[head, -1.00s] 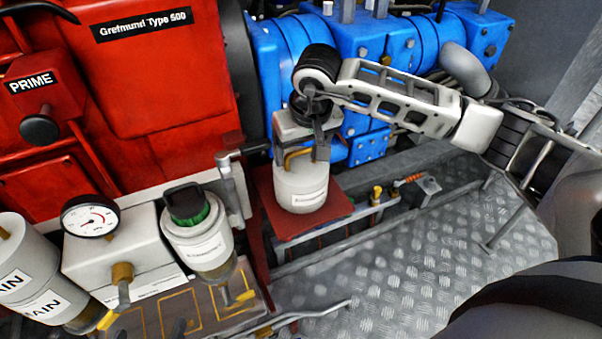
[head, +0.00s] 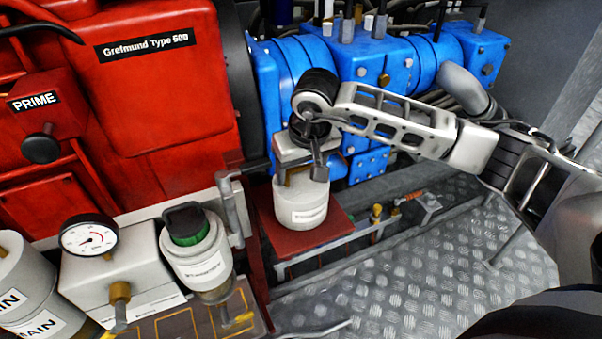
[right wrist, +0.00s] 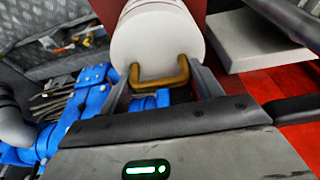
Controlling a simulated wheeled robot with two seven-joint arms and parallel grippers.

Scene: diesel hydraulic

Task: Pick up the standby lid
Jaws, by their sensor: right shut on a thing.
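A white cylinder with a small label, the standby lid (head: 302,207) by its look, is upright on a dark red tray (head: 325,229); the label is too small to read. Its brass handle shows in the right wrist view (right wrist: 160,82). My right gripper (head: 305,174) reaches down from above and is shut on this handle. In the right wrist view its fingers (right wrist: 163,88) lie at either side of the handle, and the white lid body (right wrist: 156,45) is just beyond. In the head view the fingers partly hide the handle. My left gripper is not in view.
A filter housing with a green-black cap (head: 187,222), a pressure gauge (head: 89,237) and white MAIN canisters (head: 40,315) stand at left. Red and blue machinery is behind. Tread-plate floor (head: 400,265) is open at right.

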